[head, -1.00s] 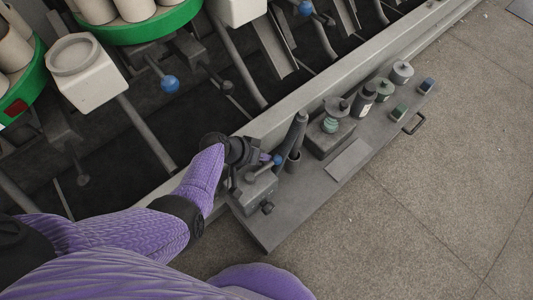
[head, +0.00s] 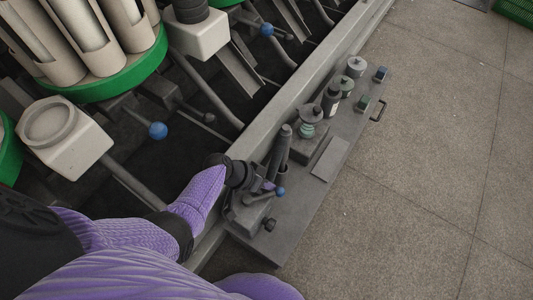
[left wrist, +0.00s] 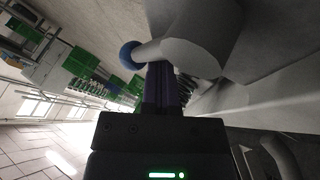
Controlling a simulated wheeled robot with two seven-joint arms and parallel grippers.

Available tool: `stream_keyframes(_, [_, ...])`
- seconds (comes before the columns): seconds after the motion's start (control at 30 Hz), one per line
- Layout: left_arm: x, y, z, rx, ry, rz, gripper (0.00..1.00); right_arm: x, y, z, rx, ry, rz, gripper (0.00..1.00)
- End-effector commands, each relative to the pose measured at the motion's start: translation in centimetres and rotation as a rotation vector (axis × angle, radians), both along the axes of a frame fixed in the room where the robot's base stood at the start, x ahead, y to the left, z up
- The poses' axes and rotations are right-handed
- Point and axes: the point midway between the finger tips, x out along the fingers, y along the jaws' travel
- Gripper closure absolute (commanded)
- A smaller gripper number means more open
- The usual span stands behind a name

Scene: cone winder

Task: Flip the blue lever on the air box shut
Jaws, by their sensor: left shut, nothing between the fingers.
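The air box (head: 248,214) is a small grey block at the near end of the grey service board. Its lever, a grey rod with a blue ball knob (head: 280,191), slants over the top of the box. In the left wrist view the blue ball (left wrist: 129,55) and thick grey rod lie just beyond my fingers. My left gripper (head: 268,186) is shut and empty, its purple fingertips right beside the lever near the knob. In the left wrist view the fingertips (left wrist: 158,75) appear to meet the rod; I cannot tell whether they touch. My right gripper is out of view.
The board (head: 290,212) also carries a dark upright cylinder (head: 279,150), a dark bottle (head: 331,98) and several small canisters. A machine rail (head: 300,90) runs along its left side. Other blue ball knobs (head: 158,130) sit on the machine. Open floor lies to the right.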

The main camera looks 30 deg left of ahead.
Motion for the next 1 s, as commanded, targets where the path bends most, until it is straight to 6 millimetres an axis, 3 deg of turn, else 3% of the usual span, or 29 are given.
stream_keyframes(0.17, [-0.1, -0.3, 0.0, -0.001, -0.001, 0.002, 1.0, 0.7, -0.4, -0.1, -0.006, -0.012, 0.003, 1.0])
stream_keyframes(0.73, [-0.1, -0.3, 0.1, -0.001, -0.001, 0.002, 1.0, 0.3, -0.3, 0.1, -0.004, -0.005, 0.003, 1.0])
stream_keyframes(0.87, [-0.5, 0.4, 1.6, 0.001, -0.005, 0.001, 1.0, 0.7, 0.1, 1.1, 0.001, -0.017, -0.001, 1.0])
stream_keyframes(1.0, [-1.5, 2.1, 4.3, 0.003, -0.008, 0.001, 1.0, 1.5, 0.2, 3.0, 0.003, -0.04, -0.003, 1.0])
